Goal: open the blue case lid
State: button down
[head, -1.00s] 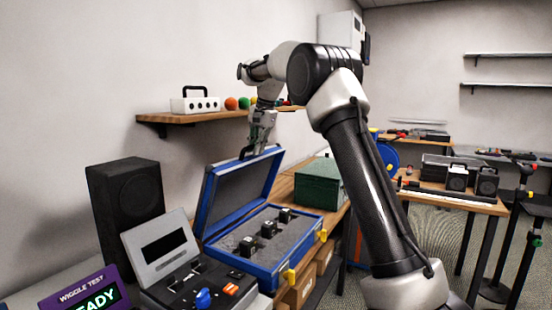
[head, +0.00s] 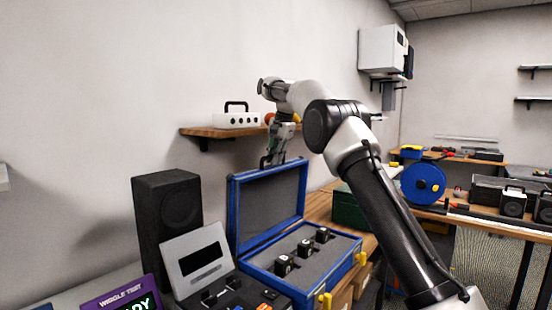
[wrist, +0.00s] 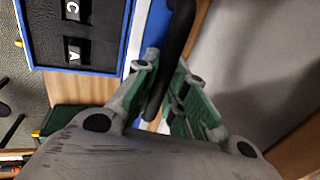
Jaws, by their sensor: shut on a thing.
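The blue case (head: 312,274) sits on the bench with its lid (head: 233,215) raised, standing roughly upright at the back. Dark grey foam and several small black lettered blocks (head: 304,248) lie inside. My gripper (head: 272,160) is at the top edge of the lid, partly hidden behind it. In the wrist view, my gripper (wrist: 165,85) is shut on the lid's black handle (wrist: 178,45), which runs between its fingers. The case's blue edge (wrist: 138,28) and lettered blocks (wrist: 77,50) show at upper left there.
A black speaker (head: 167,215) and a grey tester with a raised panel (head: 197,260) stand left of the case. A dark green box (head: 348,207) is behind right. A wall shelf (head: 200,131) with a white box (head: 237,120) is close behind my gripper.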

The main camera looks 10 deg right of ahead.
jog(key=c, duration=1.5)
grip_release()
jog(key=shift+o, duration=0.2)
jog(key=v, duration=0.7)
jog(key=shift+r, duration=0.25)
